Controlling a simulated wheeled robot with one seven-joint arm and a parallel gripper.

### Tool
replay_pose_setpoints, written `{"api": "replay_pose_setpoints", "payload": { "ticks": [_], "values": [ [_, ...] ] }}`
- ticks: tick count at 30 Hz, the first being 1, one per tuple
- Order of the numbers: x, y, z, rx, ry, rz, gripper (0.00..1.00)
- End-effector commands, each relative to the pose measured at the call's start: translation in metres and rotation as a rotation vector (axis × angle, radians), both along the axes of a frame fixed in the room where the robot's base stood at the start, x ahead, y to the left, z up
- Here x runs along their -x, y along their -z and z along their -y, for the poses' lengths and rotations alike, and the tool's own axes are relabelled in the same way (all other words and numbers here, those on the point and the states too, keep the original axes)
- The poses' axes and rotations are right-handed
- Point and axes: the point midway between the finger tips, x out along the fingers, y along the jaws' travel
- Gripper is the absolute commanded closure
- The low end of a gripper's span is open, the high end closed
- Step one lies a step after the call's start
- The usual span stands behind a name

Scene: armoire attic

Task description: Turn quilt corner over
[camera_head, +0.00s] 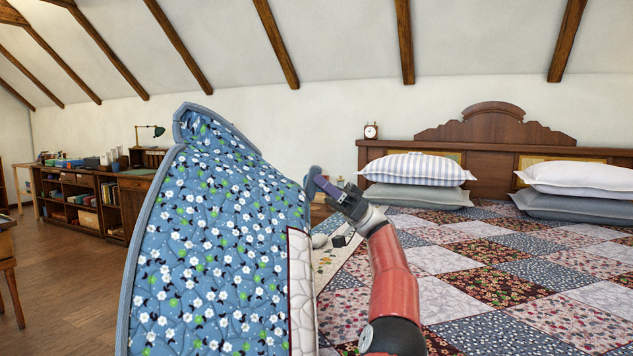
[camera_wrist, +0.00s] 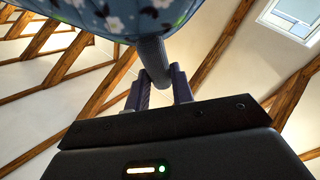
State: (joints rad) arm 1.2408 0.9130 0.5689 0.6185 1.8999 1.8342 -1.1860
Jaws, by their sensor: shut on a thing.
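The quilt's blue floral side (camera_head: 215,235) with a grey-blue bound edge stands raised at the left of the head view, much of it lifted above the bed. The patchwork side of the quilt (camera_head: 480,235) lies flat over the bed at the right. My gripper (camera_head: 318,182) is at the right edge of the raised part. In the wrist view my gripper (camera_wrist: 160,88) is shut on the grey quilt edge (camera_wrist: 153,62), with blue floral cloth above it. The tip of the held corner is partly hidden by the fingers.
Striped and white pillows (camera_head: 415,168) lie at the wooden headboard (camera_head: 495,130). A small clock (camera_head: 371,131) stands at the headboard's left end. Wooden floor at the left is open.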

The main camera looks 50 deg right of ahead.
Motion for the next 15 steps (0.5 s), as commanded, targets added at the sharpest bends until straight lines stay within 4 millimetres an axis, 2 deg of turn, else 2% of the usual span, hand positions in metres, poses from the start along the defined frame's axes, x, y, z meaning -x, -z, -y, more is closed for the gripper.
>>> {"api": "replay_pose_setpoints", "payload": {
  "ticks": [9,10,15],
  "values": [
    [-0.0004,-0.0024,-0.0004,-0.003,0.001,0.004,1.00],
    [-0.0004,-0.0024,-0.0004,-0.003,0.001,0.004,0.75],
    [-0.0004,-0.0016,-0.0004,-0.002,0.001,0.002,0.55]
  ]
}}
